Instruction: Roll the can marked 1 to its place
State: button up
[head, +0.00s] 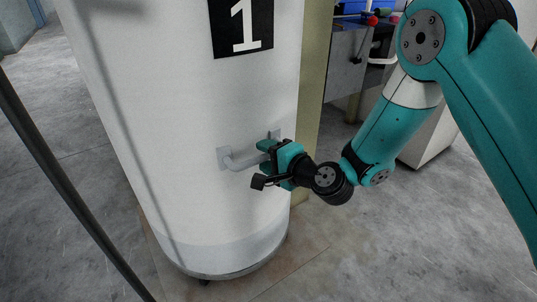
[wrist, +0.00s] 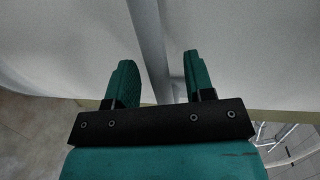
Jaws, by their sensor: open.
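The can marked 1 (head: 190,115) is a tall white cylinder filling the left middle of the head view, with a white 1 on a black plate (head: 242,27). A grey bar handle (head: 242,160) sticks out low on its side. My gripper (head: 265,158) is at the handle's right part, its fingers open above and below the bar. In the wrist view the handle (wrist: 150,50) runs between the two open fingers of my gripper (wrist: 157,80), nearer the right finger at its lower end. The can's white wall fills the background there. Contact with the bar cannot be told.
A yellowish post (head: 316,90) stands right behind the can. Grey machinery (head: 350,55) with red knobs is at the back right. A dark thin pole (head: 60,175) crosses the left side. Bare concrete floor (head: 400,240) lies open at the lower right.

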jog(key=shift+a, duration=0.1)
jog(key=shift+a, duration=0.1)
jog(key=shift+c, duration=0.5)
jog(key=shift+s, duration=0.1)
jog(key=c, duration=0.4)
grip_shut()
